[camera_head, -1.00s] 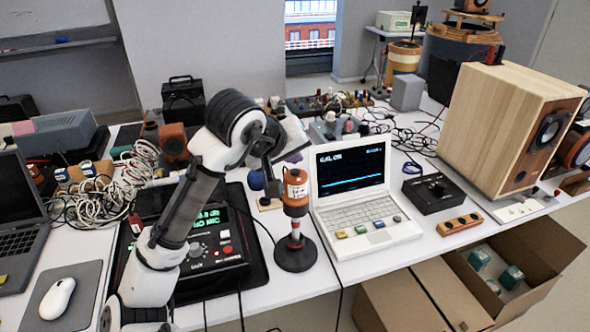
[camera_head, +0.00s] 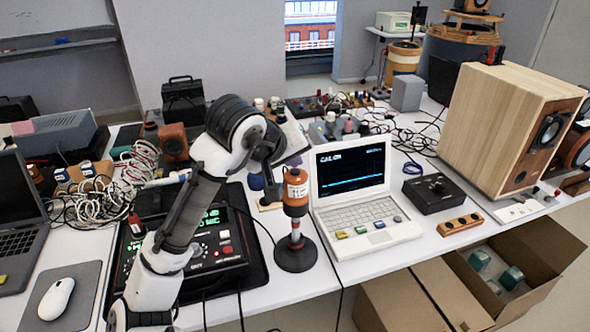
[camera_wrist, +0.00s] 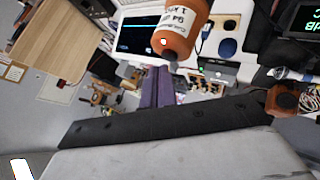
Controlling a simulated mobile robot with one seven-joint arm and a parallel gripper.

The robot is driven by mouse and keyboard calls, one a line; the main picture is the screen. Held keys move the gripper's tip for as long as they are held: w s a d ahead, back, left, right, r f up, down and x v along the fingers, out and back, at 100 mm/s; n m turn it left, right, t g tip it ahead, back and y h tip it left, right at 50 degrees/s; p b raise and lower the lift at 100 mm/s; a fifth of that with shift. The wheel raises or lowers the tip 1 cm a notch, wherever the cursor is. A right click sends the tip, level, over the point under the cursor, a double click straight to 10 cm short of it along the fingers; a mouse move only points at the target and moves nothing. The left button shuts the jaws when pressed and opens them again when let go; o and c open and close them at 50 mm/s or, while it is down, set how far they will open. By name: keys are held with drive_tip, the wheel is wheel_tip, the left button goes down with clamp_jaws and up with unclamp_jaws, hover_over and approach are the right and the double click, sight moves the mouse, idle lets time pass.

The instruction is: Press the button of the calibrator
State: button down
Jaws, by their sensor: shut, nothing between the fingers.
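The calibrator (camera_head: 296,188) is an orange cylinder with a white label and dark bands, upright on a stand with a round black base, left of the white laptop. In the wrist view the calibrator (camera_wrist: 182,28) shows large at the top, with a dark nub at its near end and a small light spot beside it. My gripper (camera_wrist: 155,70) is shut and empty; its purplish fingers point toward the calibrator, just left of the nub. I cannot tell if they touch it. In the head view my wrist is beside the calibrator's top and the fingertips are hard to make out.
The white laptop (camera_head: 355,217) stands close to the right of the stand. A black meter box (camera_head: 215,245) with green digits lies under my arm. Cables run near the stand. A wooden speaker (camera_head: 490,125) stands at right; an open carton (camera_head: 530,250) is below the table edge.

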sight(293, 176)
drive_tip(key=shift+f, duration=0.55)
idle(0.4)
drive_tip(key=shift+r, duration=0.1)
drive_tip(key=shift+r+p, duration=0.75)
drive_tip(key=shift+r, duration=0.15)
wheel_tip(293, 176, up, 6)
drive_tip(key=p, duration=0.5)
